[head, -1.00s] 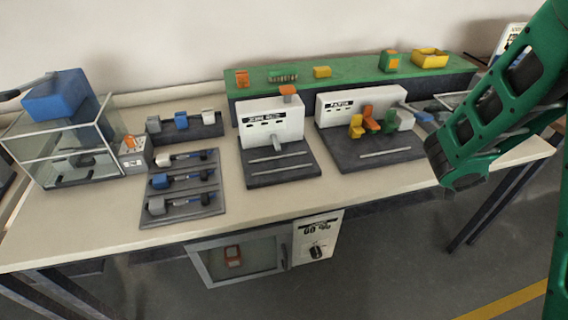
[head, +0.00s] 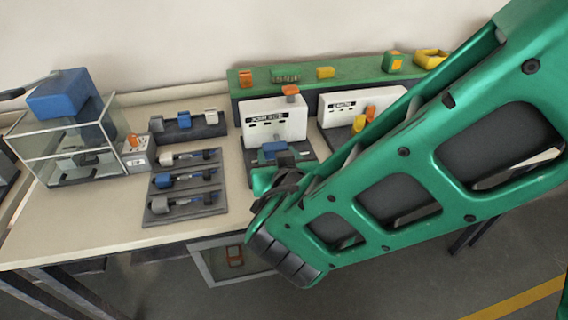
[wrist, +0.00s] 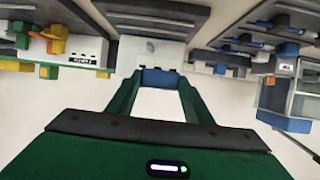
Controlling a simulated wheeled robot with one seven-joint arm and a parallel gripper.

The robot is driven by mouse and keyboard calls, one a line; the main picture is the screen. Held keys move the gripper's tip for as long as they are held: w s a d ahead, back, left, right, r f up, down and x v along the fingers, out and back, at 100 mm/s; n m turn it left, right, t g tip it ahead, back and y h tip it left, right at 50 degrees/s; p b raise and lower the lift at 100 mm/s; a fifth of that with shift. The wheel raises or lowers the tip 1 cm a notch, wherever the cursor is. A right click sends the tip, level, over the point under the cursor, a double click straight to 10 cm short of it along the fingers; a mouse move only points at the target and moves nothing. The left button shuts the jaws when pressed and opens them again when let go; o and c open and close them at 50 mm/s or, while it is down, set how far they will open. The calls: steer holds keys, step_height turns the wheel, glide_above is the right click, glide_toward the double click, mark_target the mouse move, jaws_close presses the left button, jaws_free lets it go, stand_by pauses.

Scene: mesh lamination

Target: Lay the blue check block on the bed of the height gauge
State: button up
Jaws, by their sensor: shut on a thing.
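My gripper (wrist: 160,80) is shut on the blue check block (wrist: 160,77), which sits between the green fingertips in the wrist view. In the head view the block (head: 274,148) shows in front of the white left-hand instrument (head: 274,118), over its dark bed (head: 307,151). The label is too small to read surely, so I cannot tell for certain that this is the height gauge. My gripper (head: 278,158) is partly hidden by my arm. Whether the block touches the bed cannot be told.
A second white instrument (head: 338,107) stands to the right, partly behind my arm. A rack of tools (head: 186,182) lies to the left, with a glass case (head: 68,150) further left. A green shelf (head: 350,72) runs along the back. The front left table top is clear.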

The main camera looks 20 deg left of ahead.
steer(key=shift+n+y, duration=0.3)
steer(key=shift+y, duration=0.1)
steer(key=w+f, duration=0.4)
steer(key=w, duration=0.1)
steer(key=w+f, duration=0.2)
steer(key=w, duration=0.1)
steer(key=shift+w+a+f, duration=0.25)
steer(key=shift+a+f, duration=0.1)
steer(key=shift+f, duration=1.9)
steer(key=shift+f, duration=0.1)
steer(key=o, duration=1.1)
